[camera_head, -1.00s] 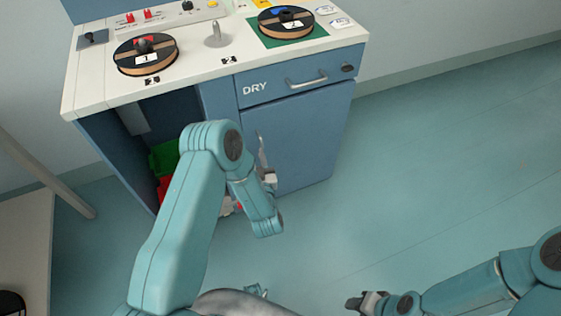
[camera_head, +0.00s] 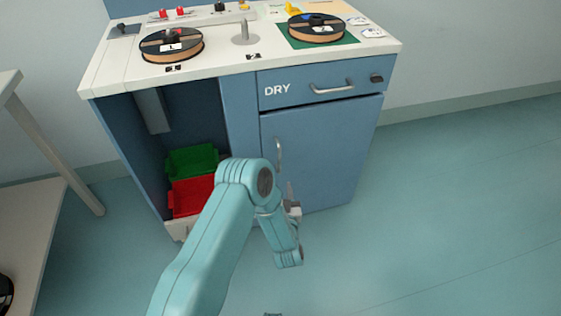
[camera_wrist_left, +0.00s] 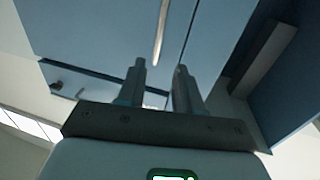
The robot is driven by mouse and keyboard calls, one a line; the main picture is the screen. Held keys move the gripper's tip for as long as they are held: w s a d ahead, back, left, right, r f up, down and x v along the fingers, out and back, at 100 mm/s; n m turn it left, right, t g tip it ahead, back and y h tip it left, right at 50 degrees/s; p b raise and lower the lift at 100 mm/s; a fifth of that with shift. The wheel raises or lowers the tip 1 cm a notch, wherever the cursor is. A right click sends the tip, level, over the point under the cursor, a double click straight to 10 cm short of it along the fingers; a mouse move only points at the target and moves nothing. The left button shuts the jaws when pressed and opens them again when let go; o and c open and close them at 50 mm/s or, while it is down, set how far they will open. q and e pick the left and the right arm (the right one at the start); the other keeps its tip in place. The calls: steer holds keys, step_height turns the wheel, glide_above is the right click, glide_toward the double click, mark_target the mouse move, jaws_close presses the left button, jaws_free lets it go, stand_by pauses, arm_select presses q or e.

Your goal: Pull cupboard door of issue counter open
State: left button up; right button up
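The blue cupboard door (camera_head: 325,150) of the counter looks closed, below the drawer marked DRY (camera_head: 318,88). Its upright metal handle (camera_head: 278,153) is near the door's left edge. My left gripper (camera_head: 291,198) is low in front of the door, just below the handle and partly hidden by my wrist. In the left wrist view the two fingers (camera_wrist_left: 159,80) are apart with nothing between them. The door handle (camera_wrist_left: 162,32) lies beyond the fingertips, roughly in line with the gap, apart from them. My right gripper is out of view.
An open bay left of the door holds a green bin (camera_head: 192,160) and a red bin (camera_head: 193,195). Two reels (camera_head: 171,45) (camera_head: 317,28) lie on the countertop. A side table (camera_head: 40,230) stands at left. The floor at right is clear.

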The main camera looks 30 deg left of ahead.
mark_target(279, 159)
arm_select(q)
steer(key=b+x, duration=0.2)
steer(key=x, duration=1)
steer(key=shift+w+a+f+b, duration=0.1)
steer(key=shift+w+a+b, duration=0.15)
steer(key=shift+b, duration=0.15)
steer(key=shift+w+a, duration=0.35)
steer(key=shift+w, duration=0.15)
jaws_close()
